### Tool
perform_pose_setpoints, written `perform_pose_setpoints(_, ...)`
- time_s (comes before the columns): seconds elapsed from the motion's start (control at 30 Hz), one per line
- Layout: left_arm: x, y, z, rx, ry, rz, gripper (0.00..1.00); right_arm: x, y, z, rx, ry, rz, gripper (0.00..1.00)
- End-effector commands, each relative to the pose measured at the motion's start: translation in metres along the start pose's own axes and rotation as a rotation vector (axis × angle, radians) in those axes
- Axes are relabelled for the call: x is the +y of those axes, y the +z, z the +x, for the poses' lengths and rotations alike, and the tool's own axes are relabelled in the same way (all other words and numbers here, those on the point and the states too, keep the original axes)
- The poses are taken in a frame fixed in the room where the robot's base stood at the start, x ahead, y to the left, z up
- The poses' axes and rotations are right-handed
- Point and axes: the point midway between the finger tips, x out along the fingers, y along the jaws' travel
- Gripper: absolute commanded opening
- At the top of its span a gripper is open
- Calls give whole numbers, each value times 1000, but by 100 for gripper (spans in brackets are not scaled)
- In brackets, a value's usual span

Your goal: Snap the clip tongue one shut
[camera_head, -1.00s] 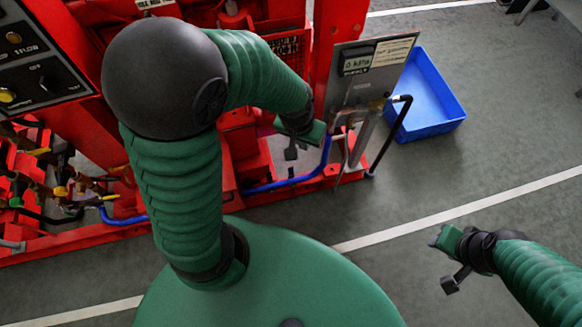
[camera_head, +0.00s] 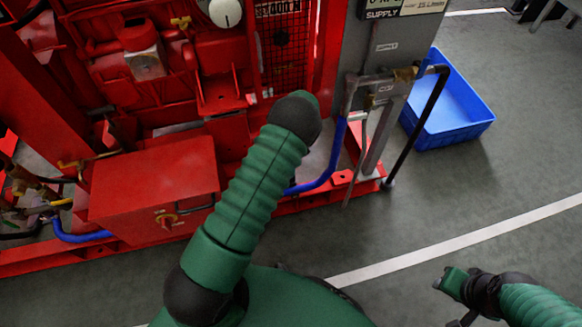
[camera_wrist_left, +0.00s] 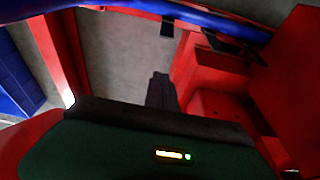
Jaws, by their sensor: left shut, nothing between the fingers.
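In the left wrist view my left gripper (camera_wrist_left: 160,88) shows as dark fingers together, with nothing seen between them. It is hidden behind my left arm in the head view. The fingers point toward the red frame, below a blue hose (camera_wrist_left: 215,14) crossing the top of the picture. Small dark pieces lie near that hose, but I cannot tell whether one is clip tongue one. My right gripper (camera_head: 460,316) is at the lower right of the head view, above bare floor and away from the pumpset. Its opening is unclear.
The red pumpset (camera_head: 155,185) fills the left and top. A grey panel (camera_head: 385,50) on a stand is right of my left arm, with a black hose (camera_head: 420,120). A blue crate (camera_head: 450,125) stands on the floor.

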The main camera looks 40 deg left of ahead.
Motion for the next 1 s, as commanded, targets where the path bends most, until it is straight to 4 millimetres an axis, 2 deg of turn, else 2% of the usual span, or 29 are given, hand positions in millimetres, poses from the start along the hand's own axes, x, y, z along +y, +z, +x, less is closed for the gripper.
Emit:
perform_pose_setpoints(0.17,0,1,12,-1,0,1,0,0,2,7,0,0,0,36)
perform_pose_setpoints(0.27,-1,2,27,-1,-2,1,0,0,4,16,-1,0,0,36)
perform_pose_setpoints(0.63,0,3,109,-1,-1,2,0,0,15,62,-1,0,0,36)
perform_pose_setpoints(0.8,1,29,93,0,2,2,0,0,17,70,-1,0,0,36)
perform_pose_setpoints(1.0,0,38,87,0,1,2,0,0,17,70,-1,0,0,36)
